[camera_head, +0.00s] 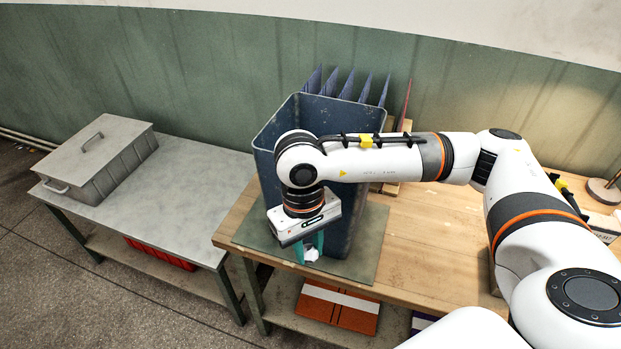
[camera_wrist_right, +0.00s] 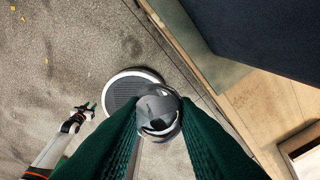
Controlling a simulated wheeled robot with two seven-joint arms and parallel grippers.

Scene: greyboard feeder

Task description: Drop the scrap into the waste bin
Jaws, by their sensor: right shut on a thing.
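The scrap is a small pale, crumpled, shiny lump (camera_head: 312,254), held low at the near side of the bin. My right gripper (camera_head: 309,247) is shut on it, with a teal finger on each side. In the right wrist view the scrap (camera_wrist_right: 158,110) sits between the fingertips, with floor behind it. The waste bin (camera_head: 343,215) is a tall, dark blue, open-topped box. My right arm crosses in front of it, and the scrap is outside, below its rim. My left gripper (camera_wrist_right: 87,109) shows small in the right wrist view; its opening is unclear.
The bin stands on a dark green mat (camera_head: 368,250) on a wooden bench (camera_head: 430,235). Several blue upright pieces (camera_head: 347,84) stand behind it. A grey table (camera_head: 170,200) at left bears a lidded metal box (camera_head: 97,160). Open floor lies in front.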

